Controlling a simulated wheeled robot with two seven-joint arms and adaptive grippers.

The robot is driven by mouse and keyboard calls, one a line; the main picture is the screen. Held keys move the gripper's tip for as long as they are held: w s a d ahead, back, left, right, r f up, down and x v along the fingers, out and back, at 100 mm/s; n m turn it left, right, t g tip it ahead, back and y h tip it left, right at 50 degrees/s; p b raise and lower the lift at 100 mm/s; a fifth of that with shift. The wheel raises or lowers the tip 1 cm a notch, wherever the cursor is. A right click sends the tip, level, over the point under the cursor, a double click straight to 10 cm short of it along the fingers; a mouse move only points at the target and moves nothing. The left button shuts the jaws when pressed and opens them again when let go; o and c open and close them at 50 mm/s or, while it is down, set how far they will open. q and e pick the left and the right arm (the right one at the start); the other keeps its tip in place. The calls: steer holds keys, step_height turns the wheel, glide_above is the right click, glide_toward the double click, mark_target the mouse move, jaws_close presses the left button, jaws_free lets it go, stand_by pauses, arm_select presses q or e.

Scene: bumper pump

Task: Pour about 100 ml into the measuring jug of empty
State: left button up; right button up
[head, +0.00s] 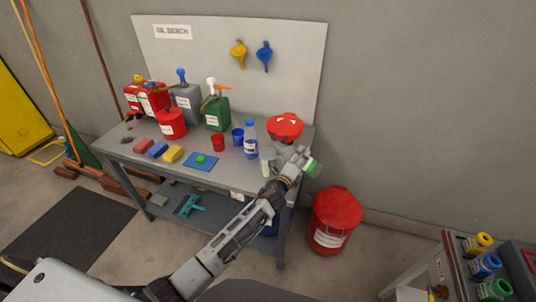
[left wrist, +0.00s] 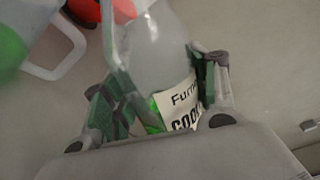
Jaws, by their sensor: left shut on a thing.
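My left gripper (head: 298,160) is shut on a small bottle (head: 313,168) with green showing at the right end of the bench. In the left wrist view my left gripper (left wrist: 160,105) has its green pads on both sides of the translucent bottle (left wrist: 165,50), whose label reads "Furn… COO…". The bottle looks tilted. A clear vessel that looks like the measuring jug (head: 267,160) stands on the bench just left of the gripper. A pale handle (left wrist: 58,60) and a green patch (left wrist: 10,50) show at the left wrist view's upper left. My right gripper is not in view.
A blue-labelled bottle (head: 250,146), a blue cup (head: 238,137) and a red cup (head: 217,143) stand near the jug. A red rounded object (head: 285,127) sits behind the gripper. Coloured cans (head: 187,102) line the back. A red bin (head: 333,222) stands right of the bench.

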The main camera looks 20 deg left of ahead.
arm_select(q)
steer(key=shift+r, duration=0.1)
steer(key=shift+a+r+m+p, duration=0.25)
steer(key=shift+r+m+p, duration=0.4)
steer(key=shift+m+p, duration=0.05)
stand_by(1.2)
steer(key=shift+w+a+f+m, duration=0.1)
steer(key=shift+m, duration=0.2)
stand_by(0.6)
